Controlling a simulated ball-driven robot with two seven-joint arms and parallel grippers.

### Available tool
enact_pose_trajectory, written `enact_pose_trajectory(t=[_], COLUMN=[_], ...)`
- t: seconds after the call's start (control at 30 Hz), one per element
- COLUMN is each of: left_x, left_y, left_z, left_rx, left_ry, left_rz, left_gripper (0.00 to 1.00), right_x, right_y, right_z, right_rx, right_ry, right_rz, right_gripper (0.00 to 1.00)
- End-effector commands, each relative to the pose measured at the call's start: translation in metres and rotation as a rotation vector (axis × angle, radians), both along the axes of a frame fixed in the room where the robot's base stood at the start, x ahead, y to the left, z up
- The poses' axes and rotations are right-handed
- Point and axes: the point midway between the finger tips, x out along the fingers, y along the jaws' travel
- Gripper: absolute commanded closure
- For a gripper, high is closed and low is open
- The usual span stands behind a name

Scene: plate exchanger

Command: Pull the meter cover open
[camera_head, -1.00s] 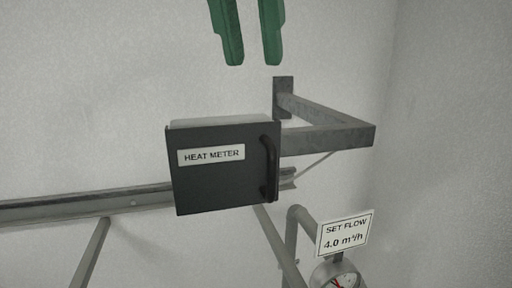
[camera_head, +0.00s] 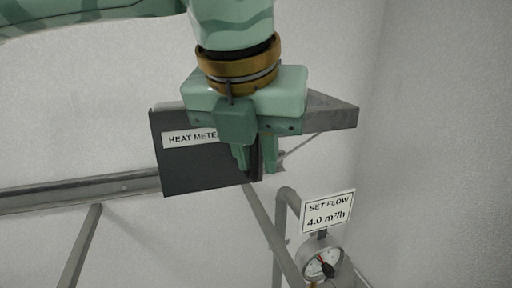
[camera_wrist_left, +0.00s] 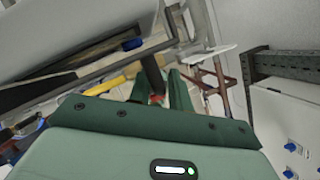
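The dark meter cover (camera_head: 195,165), labelled HEAT METER, is on the wall left of centre in the head view and looks closed. Its black bar handle (camera_head: 254,163) is on the right edge, partly hidden by my gripper. My left gripper (camera_head: 257,168) points down over that edge, one finger on each side of the handle. In the left wrist view, a dark bar that looks like the handle (camera_wrist_left: 152,74) lies between the fingers of my left gripper (camera_wrist_left: 160,85). A gap shows beside it, so the fingers look open around it. My right gripper is not in view.
A grey rail (camera_head: 85,192) runs along the wall to the left. Below right are pipes (camera_head: 284,225), a SET FLOW sign (camera_head: 327,211) and a round gauge (camera_head: 322,260).

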Motion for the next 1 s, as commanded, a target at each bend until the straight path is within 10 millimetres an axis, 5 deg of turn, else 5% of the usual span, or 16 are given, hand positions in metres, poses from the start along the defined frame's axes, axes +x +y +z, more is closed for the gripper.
enact_pose_trajectory(t=[0.2, 0.3, 0.67, 1.0], left_x=[0.0, 0.0, -0.003, -0.028], left_y=[0.0, 0.0, 0.001, 0.007], left_z=[-0.001, 0.0, -0.001, -0.001], left_rx=[0.0, 0.0, -0.001, -0.003], left_ry=[0.0, 0.0, 0.0, -0.004], left_rz=[0.0, 0.0, -0.03, -0.234], left_gripper=[0.8, 1.0, 1.0, 1.0], right_x=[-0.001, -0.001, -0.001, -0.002], right_y=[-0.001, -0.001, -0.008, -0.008], right_z=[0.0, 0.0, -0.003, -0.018], right_rx=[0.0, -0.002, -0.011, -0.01], right_ry=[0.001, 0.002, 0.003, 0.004], right_rz=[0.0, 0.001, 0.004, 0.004], right_gripper=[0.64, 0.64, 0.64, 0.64])
